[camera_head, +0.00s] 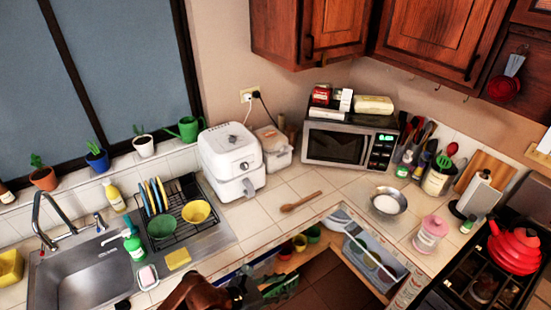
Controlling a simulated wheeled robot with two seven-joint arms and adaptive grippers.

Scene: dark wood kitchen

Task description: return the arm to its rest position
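My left arm (195,292) comes in at the bottom of the head view, low in front of the counter by the sink. My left gripper (250,286) is at its end, dark and small against the dark lower shelf area. Its fingers are hard to make out, so I cannot tell if they are open or shut. A green item (282,286) shows just to the right of the gripper; whether they touch is unclear. My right arm and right gripper are not in view.
The tiled counter edge lies just above the gripper.

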